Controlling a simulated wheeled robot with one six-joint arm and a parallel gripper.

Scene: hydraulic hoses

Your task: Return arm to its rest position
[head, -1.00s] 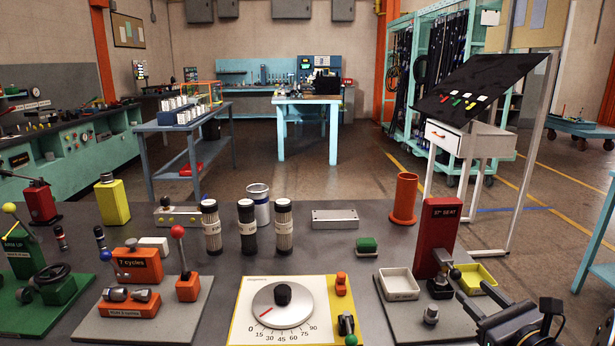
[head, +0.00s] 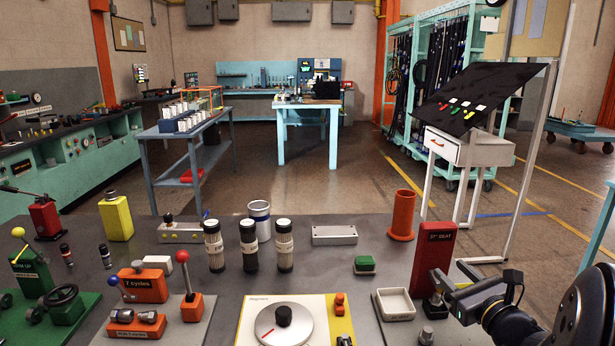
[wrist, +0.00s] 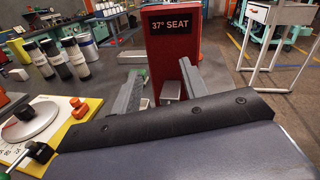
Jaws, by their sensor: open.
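My gripper (wrist: 158,84) is open in the wrist view, with its two grey fingers apart and nothing visibly held. A red upright block labelled 37° SEAT (wrist: 172,50) stands just beyond the fingers. A small grey metal part (wrist: 170,91) at the block's foot shows between them; I cannot tell the exact gap. In the head view my gripper (head: 447,290) is at the lower right, in front of the red block (head: 434,258), and my dark arm reaches in from the right edge.
A white tray (head: 396,304) and a dial panel (head: 333,309) lie left of my arm. An orange cup (head: 403,215), a green-topped block (head: 364,265) and three black-and-white cylinders (head: 249,245) stand farther back. The grey bench (head: 333,275) is bare between them.

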